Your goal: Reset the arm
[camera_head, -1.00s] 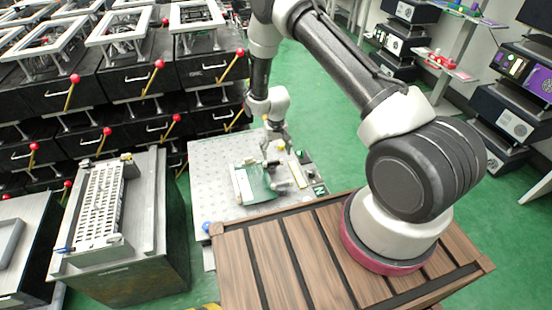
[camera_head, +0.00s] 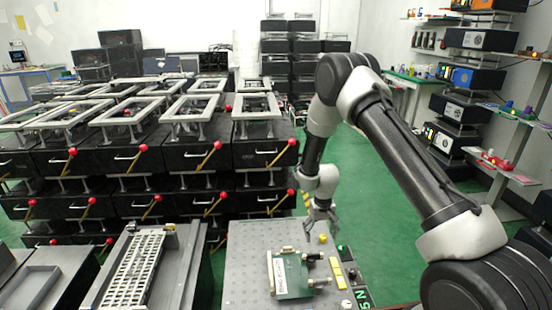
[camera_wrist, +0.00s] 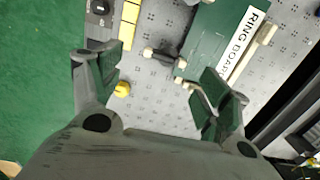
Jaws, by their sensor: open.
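My gripper (camera_head: 321,228) hangs above the far right part of a grey perforated plate, with its fingers pointing down. In the wrist view my gripper (camera_wrist: 160,88) is open, with its two fingers spread and nothing between them held. Below it on the plate lies a green board (camera_head: 290,275) with a white label; in the wrist view the green board (camera_wrist: 222,40) reads "RING BOARD" in part. My arm reaches from the lower right over to the plate and appears bent at the elbow.
The grey plate (camera_head: 240,250) also carries yellow blocks (camera_head: 338,272) and a yellow knob (camera_head: 323,238). Black units with red-tipped levers (camera_head: 215,150) stand in rows behind. A white slotted rack (camera_head: 135,270) stands left. Shelves (camera_head: 465,100) line the right. Green floor is open between.

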